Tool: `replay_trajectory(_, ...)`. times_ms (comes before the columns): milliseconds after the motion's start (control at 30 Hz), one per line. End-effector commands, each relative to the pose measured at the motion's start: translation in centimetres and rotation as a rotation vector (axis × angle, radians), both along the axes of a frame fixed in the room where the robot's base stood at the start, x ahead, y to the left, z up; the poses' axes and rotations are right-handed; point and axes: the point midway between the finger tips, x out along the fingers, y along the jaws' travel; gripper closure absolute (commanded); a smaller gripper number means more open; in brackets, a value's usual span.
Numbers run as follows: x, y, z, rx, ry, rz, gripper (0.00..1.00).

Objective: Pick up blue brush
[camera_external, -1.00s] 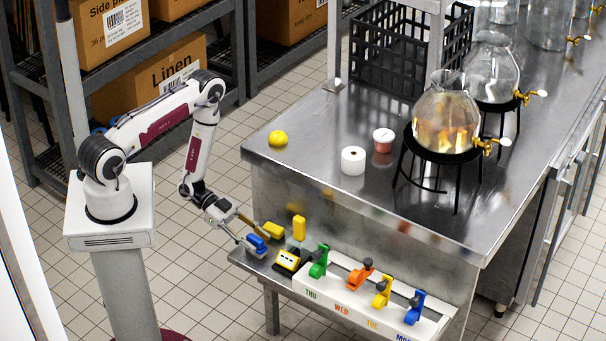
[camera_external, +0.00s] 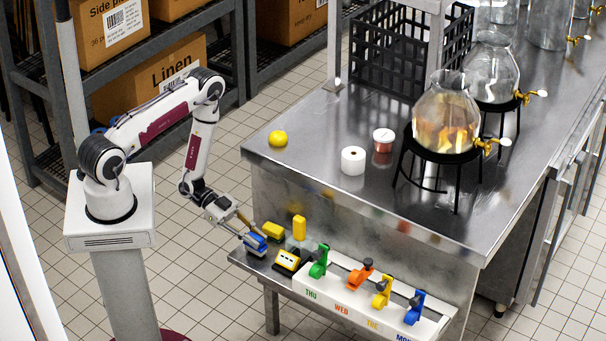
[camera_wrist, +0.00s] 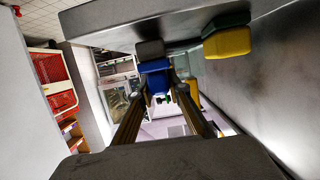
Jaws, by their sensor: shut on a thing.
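The blue brush (camera_external: 254,241) is at the left end of the low steel shelf, between the fingers of my gripper (camera_external: 246,235). My gripper is shut on it. In the wrist view the blue brush (camera_wrist: 155,74) shows between the tips of my gripper (camera_wrist: 158,92), with a grey part at its end close to the shelf surface. I cannot tell whether the brush touches the shelf.
A yellow block-shaped item (camera_external: 273,231) stands right beside the brush; it shows in the wrist view too (camera_wrist: 228,42). A yellow-and-black device (camera_external: 287,261), an upright yellow item (camera_external: 299,228) and a white rack with coloured clips (camera_external: 340,283) stand further right. The steel counter (camera_external: 320,150) rises behind.

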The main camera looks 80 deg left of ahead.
Motion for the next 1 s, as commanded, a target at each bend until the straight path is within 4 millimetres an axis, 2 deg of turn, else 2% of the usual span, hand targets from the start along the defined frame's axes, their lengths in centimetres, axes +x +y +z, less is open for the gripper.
replay_trajectory(700, 0.0, 0.0, 7.2, 0.0, -0.002, 0.001, 1.0)
replay_trajectory(1000, 0.0, 0.0, 9.0, -0.001, -0.001, 0.0, 1.0)
